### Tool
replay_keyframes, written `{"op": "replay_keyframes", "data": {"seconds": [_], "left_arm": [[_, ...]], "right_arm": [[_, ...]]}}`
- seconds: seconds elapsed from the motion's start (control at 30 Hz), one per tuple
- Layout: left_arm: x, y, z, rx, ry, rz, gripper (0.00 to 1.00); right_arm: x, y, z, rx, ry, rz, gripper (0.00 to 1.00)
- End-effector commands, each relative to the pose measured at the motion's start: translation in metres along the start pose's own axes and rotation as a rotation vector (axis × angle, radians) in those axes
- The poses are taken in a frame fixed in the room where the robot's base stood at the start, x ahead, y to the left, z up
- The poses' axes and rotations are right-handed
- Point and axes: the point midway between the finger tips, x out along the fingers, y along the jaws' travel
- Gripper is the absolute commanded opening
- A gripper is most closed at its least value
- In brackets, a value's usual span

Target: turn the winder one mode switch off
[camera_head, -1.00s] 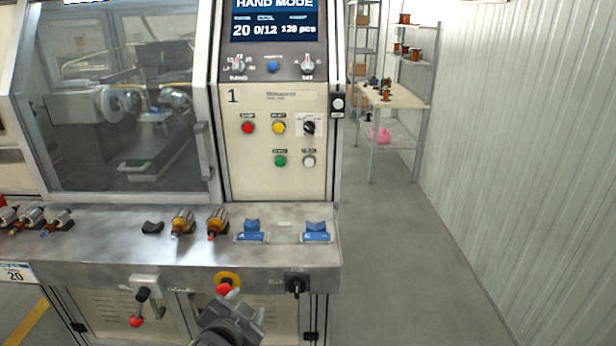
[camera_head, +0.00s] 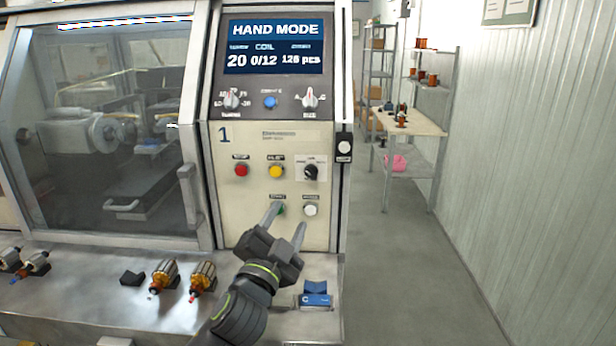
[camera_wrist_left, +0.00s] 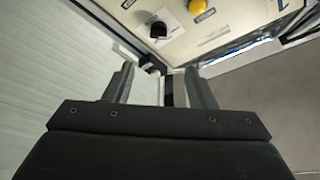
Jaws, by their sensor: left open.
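The winder one mode switch is a black rotary knob (camera_head: 311,172) on a white plate, at the right of the cream panel marked 1. It also shows in the left wrist view (camera_wrist_left: 158,29), upper middle. The screen (camera_head: 273,46) above reads HAND MODE. My left gripper (camera_head: 289,216) is open and empty, below the knob and apart from it in the picture. I cannot tell the exact gap between fingertips and panel. My right gripper is not in view.
A red button (camera_head: 241,170), a yellow button (camera_head: 275,171) and a white button (camera_head: 310,210) surround the switch. Armatures (camera_head: 203,279) and a blue holder (camera_head: 315,298) stand on the metal ledge below. A shelf (camera_head: 412,125) stands behind; the aisle floor at right is clear.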

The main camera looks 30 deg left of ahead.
Motion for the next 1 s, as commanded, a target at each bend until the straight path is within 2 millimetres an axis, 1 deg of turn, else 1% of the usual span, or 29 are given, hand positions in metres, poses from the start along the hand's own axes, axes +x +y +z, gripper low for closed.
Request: {"op": "replay_keyframes", "data": {"seconds": [0.03, 0.17, 0.3, 0.4, 0.5, 0.6, 0.73, 1.0], "left_arm": [[0.013, -0.003, -0.003, 0.001, 0.0, -0.001, 0.5], [0.04, -0.003, -0.003, 0.0, -0.001, -0.001, 0.5], [0.068, -0.003, -0.003, -0.002, -0.001, 0.0, 0.5], [0.086, -0.002, -0.002, -0.002, -0.001, 0.0, 0.5], [0.102, -0.002, -0.002, -0.001, -0.001, 0.001, 0.5], [0.114, -0.001, -0.001, -0.002, -0.001, 0.0, 0.5], [0.123, -0.001, -0.001, -0.002, -0.001, 0.001, 0.5], [0.127, 0.0, 0.0, -0.002, -0.001, 0.001, 0.5]], "right_arm": [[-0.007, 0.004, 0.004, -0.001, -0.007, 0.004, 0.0], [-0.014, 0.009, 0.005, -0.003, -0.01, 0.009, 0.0], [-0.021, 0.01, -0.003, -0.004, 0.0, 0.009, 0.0], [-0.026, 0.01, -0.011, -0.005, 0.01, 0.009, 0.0], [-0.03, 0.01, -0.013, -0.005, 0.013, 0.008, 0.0], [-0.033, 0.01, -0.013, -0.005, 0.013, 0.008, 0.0], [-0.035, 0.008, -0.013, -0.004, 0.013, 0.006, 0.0], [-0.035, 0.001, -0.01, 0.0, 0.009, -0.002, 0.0]]}}
